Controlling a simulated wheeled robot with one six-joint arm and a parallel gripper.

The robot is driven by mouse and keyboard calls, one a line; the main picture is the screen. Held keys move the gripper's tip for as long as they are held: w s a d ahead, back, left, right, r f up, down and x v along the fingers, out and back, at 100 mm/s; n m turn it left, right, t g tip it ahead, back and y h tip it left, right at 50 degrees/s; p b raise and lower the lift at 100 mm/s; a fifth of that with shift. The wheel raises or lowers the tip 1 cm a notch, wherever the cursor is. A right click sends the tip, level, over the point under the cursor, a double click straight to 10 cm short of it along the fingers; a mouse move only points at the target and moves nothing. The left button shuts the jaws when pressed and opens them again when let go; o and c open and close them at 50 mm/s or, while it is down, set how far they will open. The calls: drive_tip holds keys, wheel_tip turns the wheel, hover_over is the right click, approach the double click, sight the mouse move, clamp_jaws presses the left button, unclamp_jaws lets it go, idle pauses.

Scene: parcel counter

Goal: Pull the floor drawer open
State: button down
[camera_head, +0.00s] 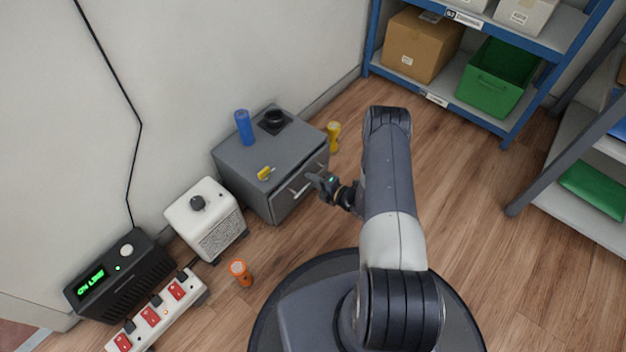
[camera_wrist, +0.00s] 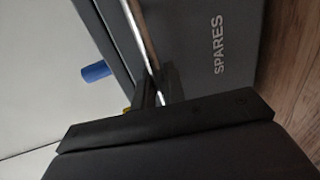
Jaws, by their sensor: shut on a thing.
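The floor drawer is a grey cabinet (camera_head: 255,160) standing on the wood floor against the wall. Its front (camera_wrist: 220,40), marked SPARES, fills much of the wrist view. A bright metal bar handle (camera_head: 298,187) runs across the front, and it also shows in the wrist view (camera_wrist: 140,32). My gripper (camera_head: 318,180) is at the right part of the handle and shut on it. In the wrist view my fingers (camera_wrist: 157,92) meet at the bar, though the contact is partly hidden. I cannot tell whether the drawer stands out from the cabinet.
On the cabinet top are a blue cylinder (camera_head: 243,127), a dark round item (camera_head: 273,120) and a small yellow item (camera_head: 265,173). A yellow object (camera_head: 333,135) stands behind it. A white box (camera_head: 206,217) and an orange flashlight (camera_head: 240,272) are at left. Floor in front right is clear.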

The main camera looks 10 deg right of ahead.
idle(0.4)
drive_tip(key=f+v, duration=0.2)
drive_tip(key=v, duration=0.7)
drive_tip(key=f+b+v, duration=0.1)
drive_tip(key=f+v, duration=0.1)
drive_tip(key=v, duration=0.7)
drive_tip(key=shift+v, duration=0.85)
drive_tip(key=shift+f, duration=0.3)
drive_tip(key=c, duration=1.6)
unclamp_jaws()
drive_tip(key=shift+d, duration=0.1)
drive_tip(key=p+v, duration=0.2)
drive_tip(key=v, duration=0.8)
drive_tip(key=shift+s+d+p, duration=0.2)
drive_tip(key=shift+s+p, duration=0.1)
drive_tip(key=shift+p, duration=0.05)
drive_tip(key=shift+w+a, duration=0.1)
